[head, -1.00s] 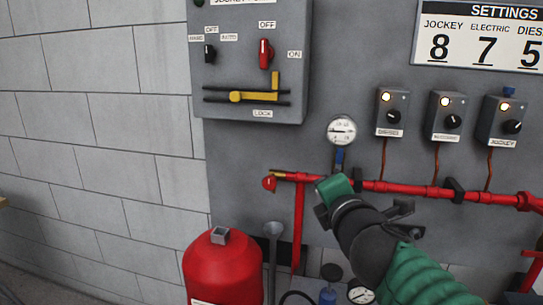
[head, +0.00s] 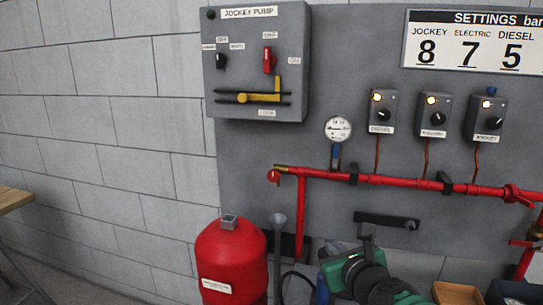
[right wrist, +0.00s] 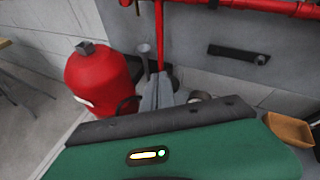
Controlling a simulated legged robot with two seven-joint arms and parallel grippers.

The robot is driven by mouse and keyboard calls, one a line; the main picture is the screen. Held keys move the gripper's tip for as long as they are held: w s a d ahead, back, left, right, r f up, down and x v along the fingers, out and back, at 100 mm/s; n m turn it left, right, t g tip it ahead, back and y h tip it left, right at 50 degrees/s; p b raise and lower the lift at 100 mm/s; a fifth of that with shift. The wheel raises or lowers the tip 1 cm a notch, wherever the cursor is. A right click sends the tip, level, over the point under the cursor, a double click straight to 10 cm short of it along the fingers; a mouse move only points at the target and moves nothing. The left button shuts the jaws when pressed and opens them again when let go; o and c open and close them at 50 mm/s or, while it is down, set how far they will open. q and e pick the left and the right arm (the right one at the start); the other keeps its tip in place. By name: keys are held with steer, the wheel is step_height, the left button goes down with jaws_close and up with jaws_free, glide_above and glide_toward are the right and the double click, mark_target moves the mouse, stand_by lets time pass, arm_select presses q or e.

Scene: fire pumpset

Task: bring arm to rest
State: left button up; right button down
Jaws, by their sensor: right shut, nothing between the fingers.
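My right gripper (head: 345,251) is low in the head view, in front of the grey panel and below the red pipe (head: 390,180). It is shut and empty. In the right wrist view its closed grey fingers (right wrist: 158,92) point toward the floor area beside the red tank (right wrist: 100,80). The gripper touches nothing that I can see. My left gripper is in neither view.
The jockey pump box (head: 256,60) with a red switch and yellow lock lever is on the panel. A gauge (head: 338,129) and three knob boxes (head: 434,115) are right of it. The red tank (head: 232,260) stands lower left. A wooden tray (head: 458,294) is lower right.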

steer(key=s+d+f+n+g, duration=0.1)
steer(key=s+f+n+g, duration=0.3)
steer(key=f+n, duration=0.6)
steer(key=s+f+n+g, duration=0.2)
steer(key=s+f+n, duration=0.4)
steer(key=f+n, duration=0.35)
steer(key=s+d+f+n+g+h, duration=0.1)
steer(key=s+d+f+n+g, duration=0.4)
steer(key=s+f+n, duration=0.7)
step_height(320, 180, up, 19)
steer(key=n+p, duration=0.1)
steer(key=p, duration=1.7)
steer(key=shift+s+f, duration=0.15)
steer(key=shift+s, duration=0.3)
